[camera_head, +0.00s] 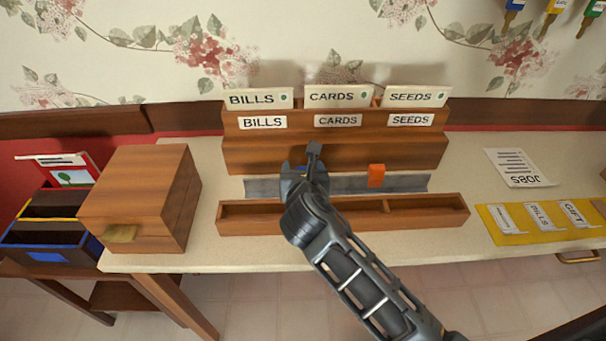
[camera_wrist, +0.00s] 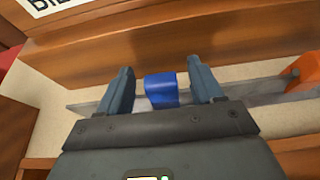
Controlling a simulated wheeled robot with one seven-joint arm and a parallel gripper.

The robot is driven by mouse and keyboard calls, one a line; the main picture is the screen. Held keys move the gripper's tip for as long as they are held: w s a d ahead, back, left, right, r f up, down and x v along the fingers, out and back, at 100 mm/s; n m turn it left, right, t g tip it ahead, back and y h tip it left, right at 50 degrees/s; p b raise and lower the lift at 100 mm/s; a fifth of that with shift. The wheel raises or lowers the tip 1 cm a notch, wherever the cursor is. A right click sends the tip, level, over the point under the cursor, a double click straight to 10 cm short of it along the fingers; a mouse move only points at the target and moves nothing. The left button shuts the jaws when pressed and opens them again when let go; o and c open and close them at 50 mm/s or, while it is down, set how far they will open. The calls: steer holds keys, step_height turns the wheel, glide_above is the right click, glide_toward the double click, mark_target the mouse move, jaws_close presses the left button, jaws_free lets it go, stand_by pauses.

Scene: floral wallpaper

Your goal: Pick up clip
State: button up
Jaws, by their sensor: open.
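A blue clip (camera_wrist: 161,90) sits on a grey metal strip (camera_head: 405,184) in front of the wooden sorter. In the wrist view the clip is between the two fingers of my gripper (camera_wrist: 158,92), with a gap on either side. My gripper is open and holds nothing. In the head view my gripper (camera_head: 303,165) is over the left part of the strip and hides most of the blue clip; only a little blue shows. An orange clip (camera_head: 376,175) stands on the same strip to the right, and its edge shows in the wrist view (camera_wrist: 305,75).
The wooden sorter (camera_head: 420,137) with BILLS, CARDS and SEEDS labels stands behind the strip. A low wooden tray (camera_head: 440,214) lies in front. A wooden box (camera_head: 143,205) is at left. A yellow mat (camera_head: 515,238) and a JOBS sheet (camera_head: 519,168) lie at right.

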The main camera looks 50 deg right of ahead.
steer(key=shift+w+d, duration=0.1)
steer(key=shift+d, duration=0.1)
steer(key=shift+c, duration=0.5)
steer(key=c, duration=0.9)
steer(key=shift+c, duration=0.2)
